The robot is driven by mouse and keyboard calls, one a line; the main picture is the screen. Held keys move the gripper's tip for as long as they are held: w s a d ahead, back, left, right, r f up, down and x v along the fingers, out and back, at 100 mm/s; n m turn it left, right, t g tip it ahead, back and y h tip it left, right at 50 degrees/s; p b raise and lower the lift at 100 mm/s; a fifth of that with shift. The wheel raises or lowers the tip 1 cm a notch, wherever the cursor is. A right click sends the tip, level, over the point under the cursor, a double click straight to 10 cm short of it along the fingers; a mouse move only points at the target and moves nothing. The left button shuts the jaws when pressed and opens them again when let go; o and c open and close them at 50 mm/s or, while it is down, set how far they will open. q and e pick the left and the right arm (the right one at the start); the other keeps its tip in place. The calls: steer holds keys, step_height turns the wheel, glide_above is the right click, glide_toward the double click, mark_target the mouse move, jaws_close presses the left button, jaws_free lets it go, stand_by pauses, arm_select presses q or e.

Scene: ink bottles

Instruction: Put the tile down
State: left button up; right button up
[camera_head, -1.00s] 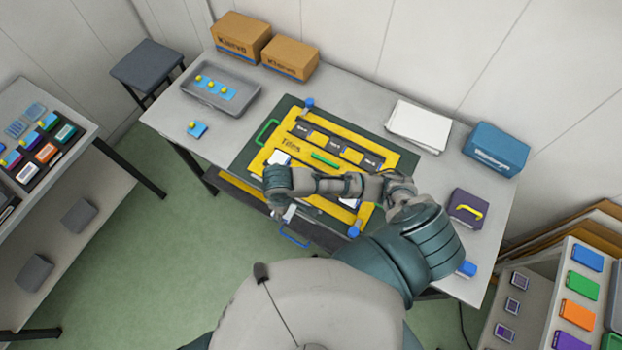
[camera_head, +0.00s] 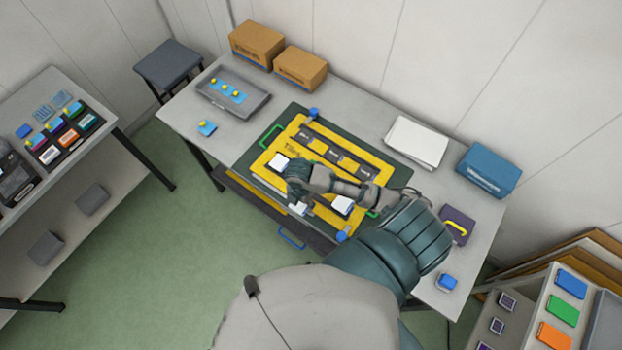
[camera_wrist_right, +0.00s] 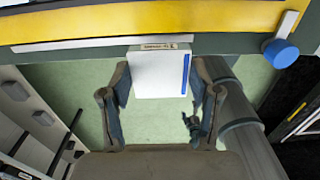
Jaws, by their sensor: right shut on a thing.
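A white tile with a blue stripe along one edge (camera_wrist_right: 158,76) sits between the fingers of my right gripper (camera_wrist_right: 160,95) in the right wrist view. The gripper is shut on it, with the floor showing below. In the head view the right gripper (camera_head: 298,196) is at the front edge of the yellow frame (camera_head: 262,166), and part of a white tile (camera_head: 299,208) shows just below it. Two other white tiles, one at left (camera_head: 278,162) and one at right (camera_head: 342,205), lie in the frame. My arm hides part of the frame. My left gripper is out of view.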

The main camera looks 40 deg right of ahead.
steer(key=w+d, duration=0.4)
steer(key=d, duration=0.1)
steer(key=w+d+p, duration=0.1)
steer(key=w+d, duration=0.1)
steer(key=d, duration=0.1)
steer(key=shift+d+f, duration=0.2)
steer(key=shift+f, duration=0.2)
steer(key=f, duration=0.3)
steer(key=shift+w+d+f+p, duration=0.1)
steer(key=shift+d+f+p, duration=0.05)
steer(key=shift+d+p, duration=0.25)
steer(key=shift+f, duration=0.2)
steer(key=shift+a, duration=0.15)
steer(key=shift+a+f, duration=0.1)
steer(key=shift+f, duration=0.4)
steer(key=o, duration=1.2)
